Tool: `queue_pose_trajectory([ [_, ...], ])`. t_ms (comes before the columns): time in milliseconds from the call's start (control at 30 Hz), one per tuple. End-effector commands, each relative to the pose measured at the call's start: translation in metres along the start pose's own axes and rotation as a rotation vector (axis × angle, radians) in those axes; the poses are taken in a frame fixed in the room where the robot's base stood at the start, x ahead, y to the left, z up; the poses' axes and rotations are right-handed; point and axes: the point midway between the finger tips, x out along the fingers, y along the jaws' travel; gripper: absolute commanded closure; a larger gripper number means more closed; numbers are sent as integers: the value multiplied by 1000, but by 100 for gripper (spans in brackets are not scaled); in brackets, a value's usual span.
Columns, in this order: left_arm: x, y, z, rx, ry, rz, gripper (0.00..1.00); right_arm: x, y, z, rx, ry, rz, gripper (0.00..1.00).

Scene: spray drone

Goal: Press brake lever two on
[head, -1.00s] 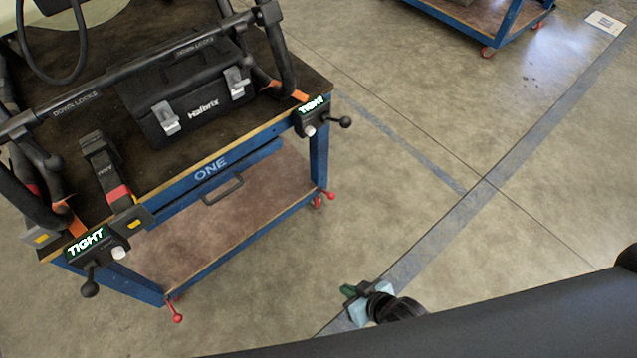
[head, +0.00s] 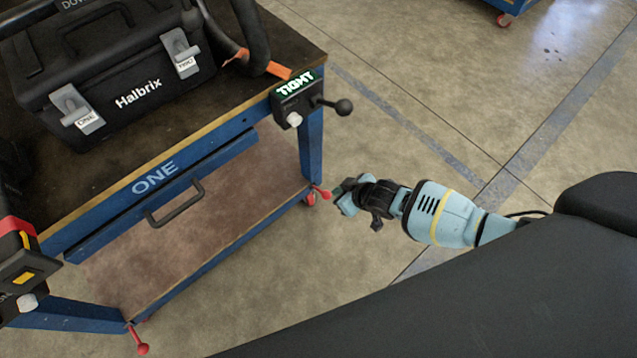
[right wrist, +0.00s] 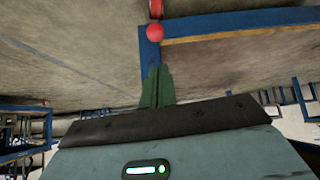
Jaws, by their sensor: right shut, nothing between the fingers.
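A brake lever with a red ball end (head: 322,192) sticks out low at the cart's right leg, by a caster; its ball also shows in the right wrist view (right wrist: 155,32). A second red-ended lever (head: 140,347) is at the near left leg. I see no number on either lever. My right gripper (head: 340,192) is shut and empty, and appears just right of the first lever in the head view. Its green fingers (right wrist: 158,88) point toward the red ball in the wrist view, with a gap in the picture. My left gripper is not in view.
The blue cart (head: 225,143), marked ONE, carries a black Halbrix case (head: 120,75). A box reading TIGHT (head: 295,100) with a black-knobbed handle (head: 342,107) juts out above my right gripper. Open concrete floor (head: 420,110) lies to the right.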

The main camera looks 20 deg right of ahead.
Motion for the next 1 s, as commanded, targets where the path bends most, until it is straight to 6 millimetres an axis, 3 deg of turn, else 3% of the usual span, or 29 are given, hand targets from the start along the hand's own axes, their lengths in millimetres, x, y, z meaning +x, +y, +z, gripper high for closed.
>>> queue_pose_trajectory([
  [467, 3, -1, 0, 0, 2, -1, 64, 5, 2, -1, 0, 0, 2, 100],
  [1000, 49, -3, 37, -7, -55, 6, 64, 84, 2, 2, 0, -1, 1, 100],
])
